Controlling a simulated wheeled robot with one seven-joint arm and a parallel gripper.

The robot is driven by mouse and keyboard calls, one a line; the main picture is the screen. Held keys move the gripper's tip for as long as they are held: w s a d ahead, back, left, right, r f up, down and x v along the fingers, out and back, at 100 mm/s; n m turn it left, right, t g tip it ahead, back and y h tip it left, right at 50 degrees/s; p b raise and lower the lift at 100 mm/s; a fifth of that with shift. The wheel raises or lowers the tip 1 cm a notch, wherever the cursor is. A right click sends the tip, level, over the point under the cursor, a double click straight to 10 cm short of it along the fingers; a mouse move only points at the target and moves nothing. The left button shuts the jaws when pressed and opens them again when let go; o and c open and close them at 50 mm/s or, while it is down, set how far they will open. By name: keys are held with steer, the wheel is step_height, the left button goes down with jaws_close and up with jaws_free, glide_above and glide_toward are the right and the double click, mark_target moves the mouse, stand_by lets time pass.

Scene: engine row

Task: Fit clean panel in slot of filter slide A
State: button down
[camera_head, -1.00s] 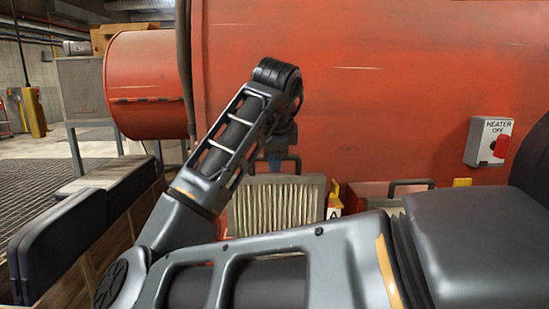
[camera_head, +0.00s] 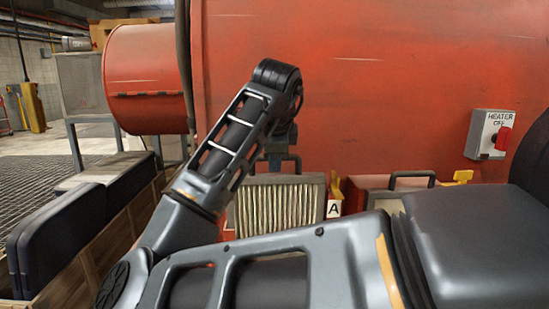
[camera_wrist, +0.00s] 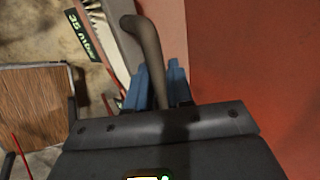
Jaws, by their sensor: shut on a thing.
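The panel with pale pleats and a grey frame (camera_head: 280,206) stands upright in the head view, below my forearm. Its dark handle also shows in the wrist view (camera_wrist: 150,48), between the blue fingers of my gripper (camera_wrist: 160,85), which is shut on it. In the head view my arm mostly hides the gripper. A white label "A" (camera_head: 334,209) for filter slide A is just right of the panel, below a yellow piece (camera_head: 335,187). My arm hides the panel's lower edge and the slot, so I cannot tell how the panel sits in it.
The large red engine housing (camera_head: 350,90) rises behind, with a heater switch box (camera_head: 484,134). A wooden crate (camera_head: 90,255) with dark pads is left.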

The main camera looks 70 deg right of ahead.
mark_target(275, 175)
steer(key=shift+f+b, duration=1.55)
steer(key=shift+f, duration=0.75)
steer(key=c, duration=0.9)
jaws_free()
steer(key=v, duration=0.8)
steer(key=shift+p, duration=0.4)
